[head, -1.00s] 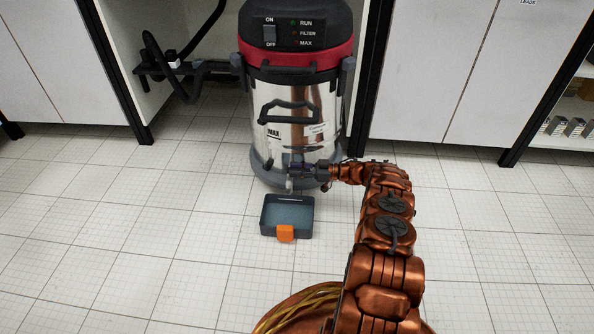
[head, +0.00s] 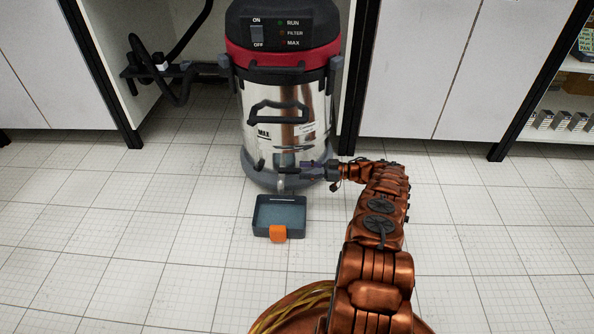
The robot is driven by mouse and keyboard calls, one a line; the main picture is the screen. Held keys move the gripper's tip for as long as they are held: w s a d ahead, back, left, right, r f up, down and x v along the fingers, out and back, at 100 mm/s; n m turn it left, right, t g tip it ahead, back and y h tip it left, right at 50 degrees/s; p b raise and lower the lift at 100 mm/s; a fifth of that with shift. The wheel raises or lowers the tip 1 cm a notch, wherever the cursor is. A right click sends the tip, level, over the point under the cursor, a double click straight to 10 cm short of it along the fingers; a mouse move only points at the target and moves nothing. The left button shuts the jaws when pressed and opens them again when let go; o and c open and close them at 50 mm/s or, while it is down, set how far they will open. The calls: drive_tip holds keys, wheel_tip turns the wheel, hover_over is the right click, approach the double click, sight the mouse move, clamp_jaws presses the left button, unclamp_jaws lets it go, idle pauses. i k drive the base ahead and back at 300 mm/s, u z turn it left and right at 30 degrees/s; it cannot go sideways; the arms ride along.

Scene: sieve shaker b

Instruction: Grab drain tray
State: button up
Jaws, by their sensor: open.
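The drain tray (head: 261,212) is a dark grey, shallow box with an orange tab (head: 278,233) on its near side. It lies on the tiled floor in the middle of the head view, just in front of the vacuum. My gripper (head: 312,172) is above and to the right of the tray, close to the lower front of the vacuum, apart from the tray. It is open; its fingers look small and dark against the vacuum.
A steel vacuum (head: 232,110) with a red and black head stands behind the tray. Its black hose (head: 168,75) is at the left. White cabinets (head: 440,70) with black frames line the back. The floor (head: 150,240) left of the tray is clear.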

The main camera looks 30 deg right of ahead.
sight(277, 218)
drive_tip(key=k, duration=1)
